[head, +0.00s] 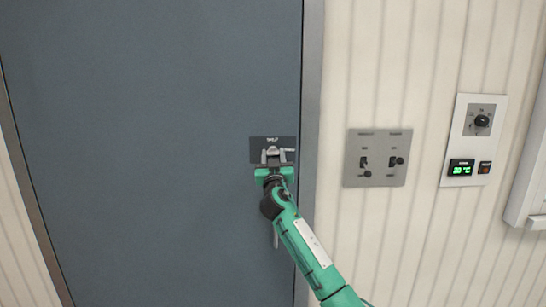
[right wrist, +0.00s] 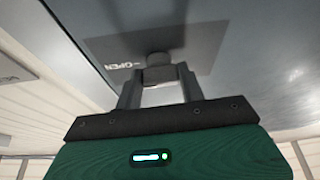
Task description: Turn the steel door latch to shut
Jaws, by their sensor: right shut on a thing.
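The steel door latch (head: 288,150) sits on a dark plate (head: 256,145) near the right edge of the blue-grey door (head: 150,140). My right gripper (head: 273,155) reaches up from below and is shut on the latch, hiding most of it. In the right wrist view the gripper's two fingers (right wrist: 160,88) stand on either side of the latch, whose round dark hub (right wrist: 159,60) shows just beyond them. The word OPEN (right wrist: 124,66) is printed on the plate beside the hub. The latch's exact angle is hard to tell. My left gripper is not in view.
A grey door frame (head: 312,90) runs right of the door. On the ribbed wall are a switch panel (head: 378,178) and a control box (head: 461,158) with a dial and green display. A white cabinet (head: 530,170) stands at the far right edge.

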